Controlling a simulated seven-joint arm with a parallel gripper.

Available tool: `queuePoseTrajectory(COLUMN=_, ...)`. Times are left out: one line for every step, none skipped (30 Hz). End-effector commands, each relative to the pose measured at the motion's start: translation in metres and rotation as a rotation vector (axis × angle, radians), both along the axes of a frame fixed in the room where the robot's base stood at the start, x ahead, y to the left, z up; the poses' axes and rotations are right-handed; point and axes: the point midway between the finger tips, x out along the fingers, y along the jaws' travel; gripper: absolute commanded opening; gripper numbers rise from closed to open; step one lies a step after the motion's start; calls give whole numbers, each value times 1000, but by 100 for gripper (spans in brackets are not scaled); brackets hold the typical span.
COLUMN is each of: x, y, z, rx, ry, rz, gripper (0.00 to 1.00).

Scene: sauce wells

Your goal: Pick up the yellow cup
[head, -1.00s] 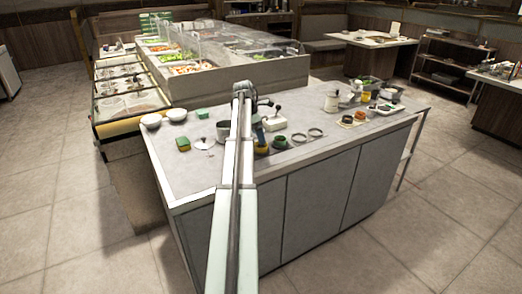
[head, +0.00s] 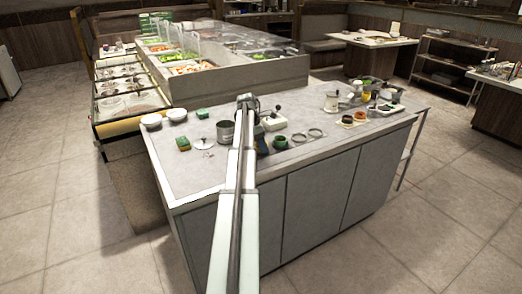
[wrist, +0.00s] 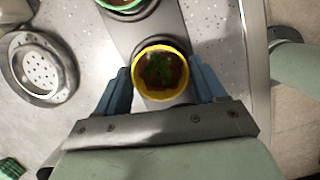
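The yellow cup (wrist: 187,57) sits in the middle of the wrist view, with dark red-brown sauce and green bits inside. My gripper (wrist: 160,84) has one blue finger on each side of the cup, very near its wall. I cannot tell whether the fingers press on it. In the head view my gripper (head: 262,142) is low over the counter, and the yellow cup is hidden behind my arm and gripper.
A green cup (head: 281,142) stands just right of my gripper; its rim shows in the wrist view (wrist: 122,4). A metal pot (head: 225,131) and a white box with a handle (head: 274,122) stand nearby. A round perforated metal piece (wrist: 40,70) lies left in the wrist view.

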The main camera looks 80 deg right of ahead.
Motion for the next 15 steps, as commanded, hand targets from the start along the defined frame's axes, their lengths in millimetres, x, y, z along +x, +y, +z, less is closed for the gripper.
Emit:
queuePoseTrajectory(x=0, y=0, z=0, rx=0, ry=0, rz=0, gripper=65)
queuePoseTrajectory(x=0, y=0, z=0, rx=0, ry=0, rz=0, gripper=62)
queuePoseTrajectory(x=0, y=0, z=0, rx=0, ry=0, rz=0, gripper=58)
queuePoseTrajectory(x=0, y=0, z=0, rx=0, ry=0, rz=0, gripper=55)
queuePoseTrajectory(x=0, y=0, z=0, rx=0, ry=0, rz=0, gripper=52)
queuePoseTrajectory(x=0, y=0, z=0, rx=0, ry=0, rz=0, gripper=49)
queuePoseTrajectory(x=0, y=0, z=0, rx=0, ry=0, rz=0, gripper=46)
queuePoseTrajectory(x=0, y=0, z=0, rx=0, ry=0, rz=0, gripper=43)
queuePoseTrajectory(x=0, y=0, z=0, rx=0, ry=0, rz=0, gripper=39)
queuePoseTrajectory(x=0, y=0, z=0, rx=0, ry=0, rz=0, gripper=36)
queuePoseTrajectory(x=0, y=0, z=0, rx=0, ry=0, rz=0, gripper=33)
queuePoseTrajectory(x=0, y=0, z=0, rx=0, ry=0, rz=0, gripper=33)
queuePoseTrajectory(x=0, y=0, z=0, rx=0, ry=0, rz=0, gripper=33)
queuePoseTrajectory(x=0, y=0, z=0, rx=0, ry=0, rz=0, gripper=33)
queuePoseTrajectory(x=0, y=0, z=0, rx=0, ry=0, rz=0, gripper=33)
